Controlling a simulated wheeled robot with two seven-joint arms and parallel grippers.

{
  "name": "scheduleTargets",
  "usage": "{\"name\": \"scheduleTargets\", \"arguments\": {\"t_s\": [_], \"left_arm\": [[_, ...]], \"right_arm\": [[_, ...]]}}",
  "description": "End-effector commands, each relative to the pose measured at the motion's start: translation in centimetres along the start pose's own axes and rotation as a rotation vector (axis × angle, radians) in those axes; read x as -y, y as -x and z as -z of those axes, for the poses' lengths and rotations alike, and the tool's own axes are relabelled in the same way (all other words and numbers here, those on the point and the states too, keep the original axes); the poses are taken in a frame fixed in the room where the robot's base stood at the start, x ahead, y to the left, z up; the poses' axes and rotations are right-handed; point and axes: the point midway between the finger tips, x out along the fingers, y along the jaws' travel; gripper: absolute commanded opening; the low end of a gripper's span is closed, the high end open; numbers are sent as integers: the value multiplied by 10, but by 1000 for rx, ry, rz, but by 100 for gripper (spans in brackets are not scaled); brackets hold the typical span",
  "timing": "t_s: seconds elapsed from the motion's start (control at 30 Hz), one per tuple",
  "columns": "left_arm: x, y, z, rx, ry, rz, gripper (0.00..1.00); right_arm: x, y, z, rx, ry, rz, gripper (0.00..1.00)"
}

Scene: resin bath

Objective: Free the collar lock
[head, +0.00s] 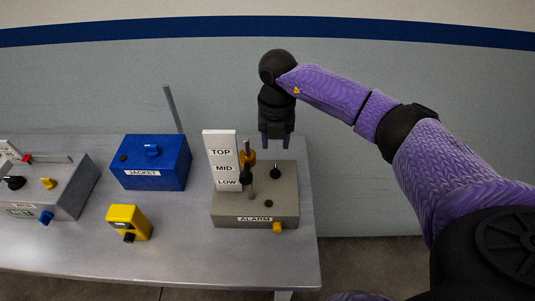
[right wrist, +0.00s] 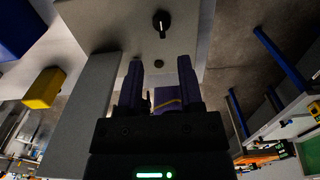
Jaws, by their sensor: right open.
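The grey ALARM box (head: 255,206) stands at the table's right end. A white plate (head: 222,170) marked TOP, MID and LOW rises from it. My left gripper is out of view.
The box also carries a black knob (head: 275,173) and a yellow knob (head: 278,228). A blue JACKET box (head: 150,166), a yellow device (head: 130,221) and a grey control box (head: 68,190) stand to the left. The table's right edge is close by.

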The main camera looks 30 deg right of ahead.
Motion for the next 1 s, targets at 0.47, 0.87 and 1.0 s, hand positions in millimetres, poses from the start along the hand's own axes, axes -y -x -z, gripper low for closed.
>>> {"name": "scheduleTargets", "arguments": {"t_s": [0.47,0.87,1.0], "left_arm": [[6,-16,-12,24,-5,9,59],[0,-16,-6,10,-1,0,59],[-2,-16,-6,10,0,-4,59]], "right_arm": [[0,-83,0,-1,1,0,47],[0,-82,0,0,2,-1,7],[0,-82,0,0,2,-1,0]]}}
